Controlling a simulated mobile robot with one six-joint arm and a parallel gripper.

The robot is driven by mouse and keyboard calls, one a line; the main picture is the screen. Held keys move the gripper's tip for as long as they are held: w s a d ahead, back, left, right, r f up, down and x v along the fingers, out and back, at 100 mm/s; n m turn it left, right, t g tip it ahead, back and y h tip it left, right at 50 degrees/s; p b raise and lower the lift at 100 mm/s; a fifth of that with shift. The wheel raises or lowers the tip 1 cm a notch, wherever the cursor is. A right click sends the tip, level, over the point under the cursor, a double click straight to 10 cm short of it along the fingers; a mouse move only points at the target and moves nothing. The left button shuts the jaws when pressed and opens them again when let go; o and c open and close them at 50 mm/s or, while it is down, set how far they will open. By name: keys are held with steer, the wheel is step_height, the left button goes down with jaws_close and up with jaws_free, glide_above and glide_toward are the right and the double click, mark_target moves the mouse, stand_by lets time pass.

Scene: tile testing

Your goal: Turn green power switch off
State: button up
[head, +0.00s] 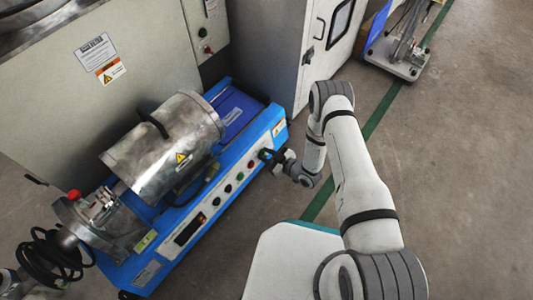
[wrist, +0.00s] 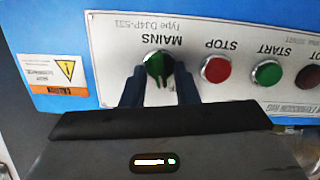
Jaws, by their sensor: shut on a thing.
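The green power switch (wrist: 159,66) is a round green knob on the pale panel (wrist: 215,45), under the word MAINS, which reads upside down in the wrist view. Its raised grip looks about upright in that picture. My gripper (wrist: 160,88) has its two dark fingers on either side of the knob and is shut on it. In the head view my gripper (head: 266,156) reaches the right end of the blue machine's (head: 215,207) front panel. The switch is hidden or too small to make out there.
A red STOP button (wrist: 216,68) and a green START button (wrist: 267,72) sit right of the switch in the wrist view. A yellow caution label (wrist: 67,70) is to its left. The machine carries a metal cylinder (head: 155,165). Open floor (head: 450,180) lies to the right.

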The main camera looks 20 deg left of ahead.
steer(key=shift+n+t+p, duration=0.5)
steer(key=shift+n+t, duration=0.1)
steer(key=shift+n, duration=2.7)
steer(key=shift+a, duration=0.1)
steer(key=o, duration=0.6)
steer(key=p+v, duration=0.3)
steer(key=v, duration=0.5)
steer(key=shift+f, duration=0.1)
